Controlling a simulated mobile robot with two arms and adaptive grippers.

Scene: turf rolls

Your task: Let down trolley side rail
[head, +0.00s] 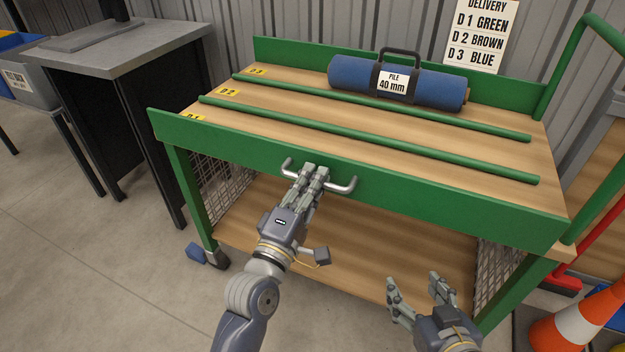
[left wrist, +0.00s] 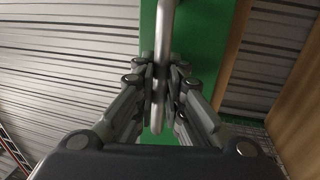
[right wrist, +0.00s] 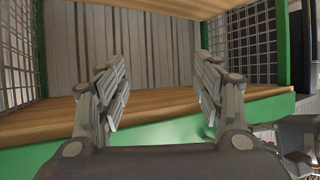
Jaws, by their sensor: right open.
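The trolley's green front side rail (head: 430,200) stands upright along the near edge of the wooden deck (head: 400,165). A grey U-shaped handle (head: 345,187) sticks out from the middle of its face. My left gripper (head: 315,175) is at this handle. In the left wrist view the fingers of my left gripper (left wrist: 160,85) are closed in on both sides of the handle bar (left wrist: 162,40), with the green rail behind. My right gripper (head: 415,290) is open and empty, low in front of the trolley. The right wrist view shows its spread fingers (right wrist: 160,95) before the lower shelf (right wrist: 250,97).
A blue turf roll (head: 438,88) lies in the rearmost lane, D3; the D2 and D1 lanes look empty. Green divider bars (head: 370,139) separate the lanes. A traffic cone (head: 585,318) stands at right. A dark bench (head: 120,75) stands at left.

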